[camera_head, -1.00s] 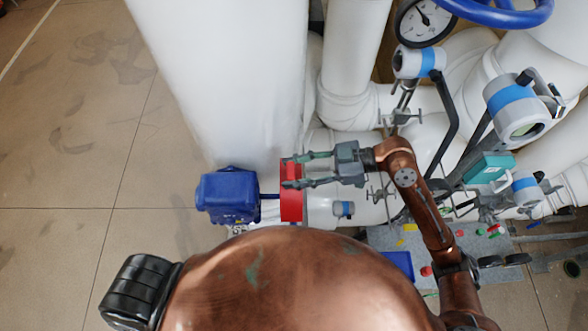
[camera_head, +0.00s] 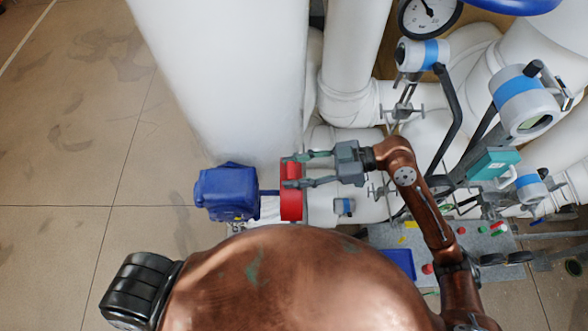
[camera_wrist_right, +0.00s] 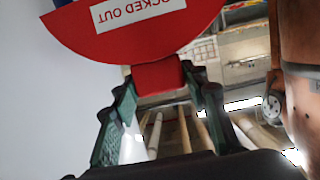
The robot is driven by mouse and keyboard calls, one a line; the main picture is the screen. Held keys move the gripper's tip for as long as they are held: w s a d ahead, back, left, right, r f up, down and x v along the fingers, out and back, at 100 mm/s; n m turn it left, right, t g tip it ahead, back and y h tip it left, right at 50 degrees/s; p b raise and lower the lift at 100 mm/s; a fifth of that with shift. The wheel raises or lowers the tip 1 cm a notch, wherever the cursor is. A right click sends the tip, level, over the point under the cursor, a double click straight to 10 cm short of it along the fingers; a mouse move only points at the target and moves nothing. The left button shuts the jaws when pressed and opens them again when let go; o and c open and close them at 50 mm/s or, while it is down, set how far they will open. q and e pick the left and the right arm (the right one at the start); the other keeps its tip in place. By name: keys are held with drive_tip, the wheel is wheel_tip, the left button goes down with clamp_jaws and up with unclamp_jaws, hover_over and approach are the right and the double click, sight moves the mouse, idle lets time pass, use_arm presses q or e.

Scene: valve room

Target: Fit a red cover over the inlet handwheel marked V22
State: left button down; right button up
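The red cover (camera_head: 291,204) is upright beside the white column, at the right end of a shaft from a blue housing (camera_head: 228,193). In the right wrist view the cover (camera_wrist_right: 120,32) is a red disc with a white label reading "OCKED OUT" upside down, and a red block-shaped grip below it. My right gripper (camera_head: 289,171) comes from the right; its fingers lie on both sides of that grip and appear shut on it, as the right wrist view (camera_wrist_right: 160,80) also shows. I see no handwheel rim or V22 mark; the cover may hide them. My left gripper is out of view.
The large white column (camera_head: 225,80) stands right behind the cover. White pipes, a dial gauge (camera_head: 430,12) and a teal box (camera_head: 493,165) crowd the right. A grey panel with small coloured items (camera_head: 470,240) lies lower right. Open floor (camera_head: 70,130) is at the left.

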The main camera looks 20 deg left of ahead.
drive_tip(key=o, duration=0.5)
drive_tip(key=shift+w+d, duration=0.1)
drive_tip(key=shift+d, duration=0.05)
drive_tip(key=v, duration=1.1)
drive_tip(key=shift+d+r, duration=0.1)
drive_tip(key=shift+d, duration=0.25)
